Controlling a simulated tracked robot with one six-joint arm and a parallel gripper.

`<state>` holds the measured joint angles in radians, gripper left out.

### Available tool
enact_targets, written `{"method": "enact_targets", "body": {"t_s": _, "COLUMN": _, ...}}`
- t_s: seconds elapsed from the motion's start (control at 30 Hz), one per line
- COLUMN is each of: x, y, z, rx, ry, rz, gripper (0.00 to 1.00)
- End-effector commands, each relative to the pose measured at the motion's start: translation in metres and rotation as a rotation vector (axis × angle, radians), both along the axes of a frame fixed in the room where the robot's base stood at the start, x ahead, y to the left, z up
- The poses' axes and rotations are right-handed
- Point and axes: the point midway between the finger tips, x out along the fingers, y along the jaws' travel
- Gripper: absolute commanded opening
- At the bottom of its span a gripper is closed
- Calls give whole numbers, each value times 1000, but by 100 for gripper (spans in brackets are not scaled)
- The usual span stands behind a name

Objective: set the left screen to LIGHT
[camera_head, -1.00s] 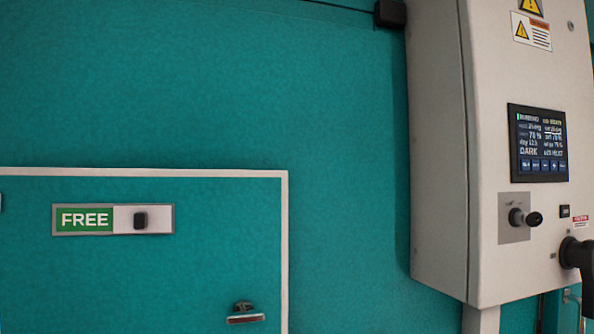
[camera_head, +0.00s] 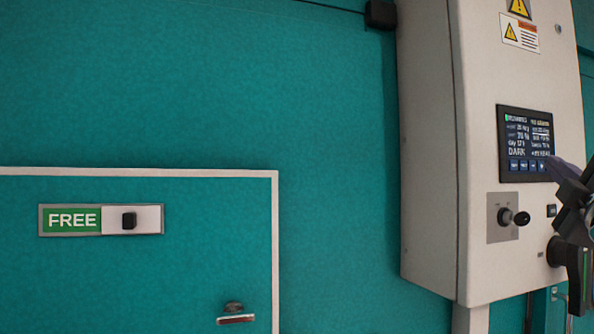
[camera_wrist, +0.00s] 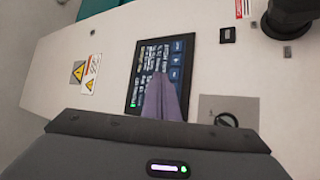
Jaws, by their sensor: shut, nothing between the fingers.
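The screen (camera_head: 525,140) is a dark panel on the white control box, with a row of blue buttons along its bottom; one line of its text reads DARK. It also shows in the wrist view (camera_wrist: 148,60), turned sideways, with part of it hidden by my fingers. I cannot tell whether the tips touch the glass.
Below the screen are a black knob (camera_head: 505,216) on a grey plate and a small black switch (camera_head: 551,210). A large black rotary handle (camera_head: 566,254) sits close under my arm. A teal door with a FREE sign (camera_head: 72,220) is at left.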

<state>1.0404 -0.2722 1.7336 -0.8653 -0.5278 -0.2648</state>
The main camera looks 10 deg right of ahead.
Motion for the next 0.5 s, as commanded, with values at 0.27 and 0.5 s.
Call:
{"method": "enact_targets", "body": {"t_s": 0.27, "x": 22, "y": 2, "z": -1, "rx": 1, "ry": 0, "rz": 2, "gripper": 0}}
{"method": "enact_targets", "body": {"t_s": 0.5, "x": 25, "y": 3, "z": 0, "rx": 1, "ry": 0, "rz": 2, "gripper": 0}}
